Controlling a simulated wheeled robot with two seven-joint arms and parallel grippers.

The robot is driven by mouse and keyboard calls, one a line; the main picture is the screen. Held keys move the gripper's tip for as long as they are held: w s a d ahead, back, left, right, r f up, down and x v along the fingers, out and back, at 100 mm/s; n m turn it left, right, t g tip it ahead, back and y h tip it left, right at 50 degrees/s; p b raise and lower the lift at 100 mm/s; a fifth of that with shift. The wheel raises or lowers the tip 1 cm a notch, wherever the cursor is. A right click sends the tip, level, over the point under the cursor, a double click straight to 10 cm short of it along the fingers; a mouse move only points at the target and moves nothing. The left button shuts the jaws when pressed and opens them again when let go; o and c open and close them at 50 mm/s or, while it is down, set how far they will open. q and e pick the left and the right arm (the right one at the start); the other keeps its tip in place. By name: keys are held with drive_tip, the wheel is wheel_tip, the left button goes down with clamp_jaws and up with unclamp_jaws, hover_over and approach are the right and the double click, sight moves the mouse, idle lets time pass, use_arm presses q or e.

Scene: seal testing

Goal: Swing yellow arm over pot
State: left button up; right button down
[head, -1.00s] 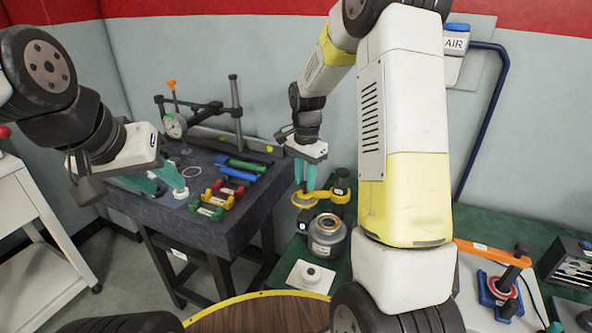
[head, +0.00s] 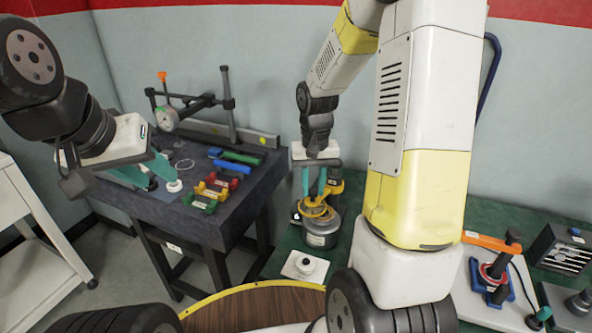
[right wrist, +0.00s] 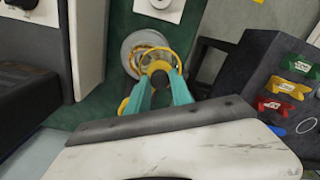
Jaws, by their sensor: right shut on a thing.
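The yellow arm (head: 316,212) ends in a ring and comes off a dark post with a yellow clamp (head: 335,186). In the head view its ring appears over the mouth of the grey pot (head: 320,238). The right wrist view also shows the yellow ring (right wrist: 150,58) overlapping the pot (right wrist: 134,42); their exact alignment is unclear. My right gripper (head: 314,196) is shut on the yellow arm, with teal fingers pointing down. My left gripper (head: 161,183) is open over the dark table at left, one fingertip near a small white disc (head: 174,186).
A white plate with a knob (head: 304,266) lies on the green bench in front of the pot. Coloured clamps (head: 212,190) and a dial gauge stand (head: 228,105) are on the left table. An orange-handled press (head: 495,275) stands at right.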

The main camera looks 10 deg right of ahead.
sight(323, 208)
drive_tip(key=shift+s+d+n, duration=1.05)
drive_tip(key=shift+d+n, duration=0.15)
drive_tip(key=shift+n, duration=0.5)
drive_tip(key=c, duration=1.1)
unclamp_jaws()
drive_tip(key=shift+s, duration=0.1)
drive_tip(key=shift+c, duration=0.2)
wheel_tip(323, 208, up, 8)
drive_tip(key=s+a+r+t+y, duration=0.1)
drive_tip(key=s+a+r+t, duration=0.1)
drive_tip(key=s+r, duration=0.4)
drive_tip(key=s+a+r+m+t+y, duration=0.1)
drive_tip(key=s+a+r+t, duration=0.2)
drive_tip(key=s, duration=0.4)
wheel_tip(323, 208, up, 3)
drive_tip(key=shift+s+a+f+m+t, duration=0.15)
drive_tip(key=shift+s+a+m+t, duration=0.2)
drive_tip(key=shift+t, duration=0.25)
